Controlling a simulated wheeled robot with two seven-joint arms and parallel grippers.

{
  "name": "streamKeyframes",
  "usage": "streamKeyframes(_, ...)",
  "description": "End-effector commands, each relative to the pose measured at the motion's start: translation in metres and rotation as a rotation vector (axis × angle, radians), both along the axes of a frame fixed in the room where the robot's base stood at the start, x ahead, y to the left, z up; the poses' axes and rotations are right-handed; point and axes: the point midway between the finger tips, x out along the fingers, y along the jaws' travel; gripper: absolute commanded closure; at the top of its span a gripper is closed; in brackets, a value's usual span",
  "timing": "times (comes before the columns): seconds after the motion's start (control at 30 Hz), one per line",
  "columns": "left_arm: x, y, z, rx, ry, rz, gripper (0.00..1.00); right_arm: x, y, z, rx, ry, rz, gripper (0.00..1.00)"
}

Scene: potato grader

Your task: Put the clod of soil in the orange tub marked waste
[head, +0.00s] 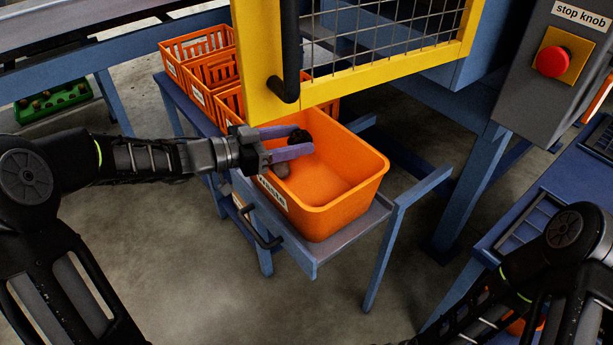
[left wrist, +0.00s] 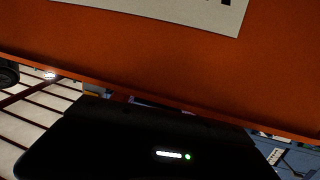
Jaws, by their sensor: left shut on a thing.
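The orange tub (head: 345,190) stands on a small blue stand in the middle of the head view, with a partly covered white label on its near left side. My left gripper (head: 301,141) reaches over the tub's left rim, its purple fingers shut on a dark lump, the clod of soil (head: 299,135). The clod is held over the tub's inside, near the left end. In the left wrist view the tub's orange wall (left wrist: 130,50) fills the top; fingers and clod are hidden. My right gripper is out of view.
Slatted orange crates (head: 197,47) stand behind the tub on the left. A yellow mesh guard (head: 385,80) with a black handle hangs close above the tub. A red stop knob (head: 552,61) is at upper right. A green tray (head: 52,102) sits far left.

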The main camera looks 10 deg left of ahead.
Motion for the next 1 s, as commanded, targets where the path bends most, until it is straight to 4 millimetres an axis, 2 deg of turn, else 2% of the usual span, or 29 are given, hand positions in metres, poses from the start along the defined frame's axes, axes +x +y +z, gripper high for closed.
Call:
streamKeyframes(0.07,0.0,0.0,0.001,-0.001,-0.001,0.0,0.91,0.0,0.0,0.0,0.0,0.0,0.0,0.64)
streamKeyframes(0.1,0.0,0.0,0.001,-0.001,-0.001,0.0,0.48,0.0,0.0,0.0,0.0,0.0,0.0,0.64)
streamKeyframes(0.4,0.0,0.0,0.0,0.0,0.0,0.0,0.23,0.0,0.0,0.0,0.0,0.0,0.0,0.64)
streamKeyframes(0.77,-0.003,0.004,0.001,-0.001,0.001,0.001,0.23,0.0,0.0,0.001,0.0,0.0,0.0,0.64)
streamKeyframes(1.0,-0.022,0.029,0.007,0.001,0.0,0.004,0.23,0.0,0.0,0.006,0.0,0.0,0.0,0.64)
